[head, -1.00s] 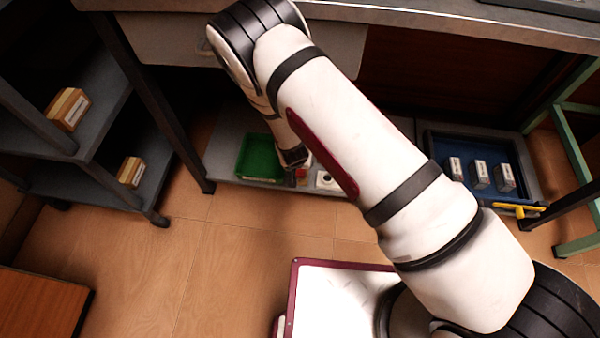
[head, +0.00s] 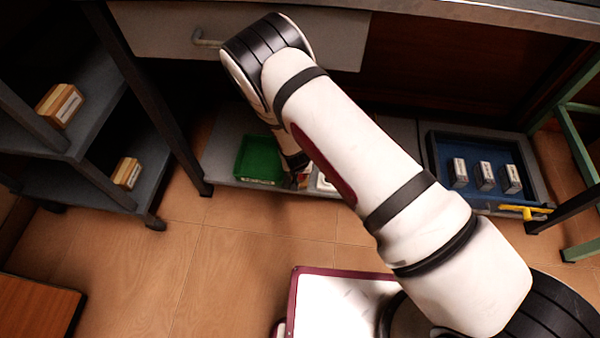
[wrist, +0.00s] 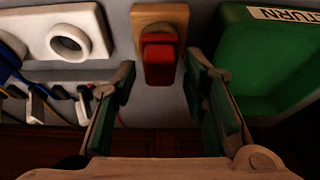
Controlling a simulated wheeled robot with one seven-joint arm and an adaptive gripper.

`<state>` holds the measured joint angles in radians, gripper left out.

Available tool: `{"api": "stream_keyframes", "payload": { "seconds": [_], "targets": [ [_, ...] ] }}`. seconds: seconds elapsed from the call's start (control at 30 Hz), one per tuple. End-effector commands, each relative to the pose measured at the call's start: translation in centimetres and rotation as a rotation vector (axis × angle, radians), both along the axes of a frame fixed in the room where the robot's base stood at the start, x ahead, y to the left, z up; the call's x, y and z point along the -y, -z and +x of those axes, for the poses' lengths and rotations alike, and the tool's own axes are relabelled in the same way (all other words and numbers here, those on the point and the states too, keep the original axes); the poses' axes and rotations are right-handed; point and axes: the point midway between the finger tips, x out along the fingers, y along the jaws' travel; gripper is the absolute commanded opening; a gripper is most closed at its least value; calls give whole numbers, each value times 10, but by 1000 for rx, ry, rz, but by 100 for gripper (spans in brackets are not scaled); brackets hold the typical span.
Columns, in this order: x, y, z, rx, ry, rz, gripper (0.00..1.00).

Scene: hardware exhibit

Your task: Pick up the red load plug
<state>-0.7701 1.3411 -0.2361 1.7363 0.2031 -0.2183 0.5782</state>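The red load plug (wrist: 160,62) is in the upper middle of the wrist view, seated on a tan wooden-looking block (wrist: 158,16). My gripper (wrist: 160,78) is open, with one dark green-padded finger on each side of the plug's near end. A gap shows between each finger and the plug, and nothing is held. How deep the plug lies between the fingers is hard to tell. In the head view my gripper (head: 296,172) is low at the grey shelf, and my arm mostly hides the plug there.
A green tray (head: 259,157) lies left of my gripper in the head view, right of it in the wrist view. A white block with a round socket (wrist: 72,35) and several cables (wrist: 40,92) are on the other side. A blue tray (head: 440,160) stands farther right.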

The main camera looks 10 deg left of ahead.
Motion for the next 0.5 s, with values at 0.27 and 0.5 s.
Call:
{"api": "stream_keyframes", "payload": {
  "seconds": [0.27,0.5],
  "targets": [
    [0,0,0,0,0,0,0],
    [0,-1,0,0,0,0,0]
  ]
}}
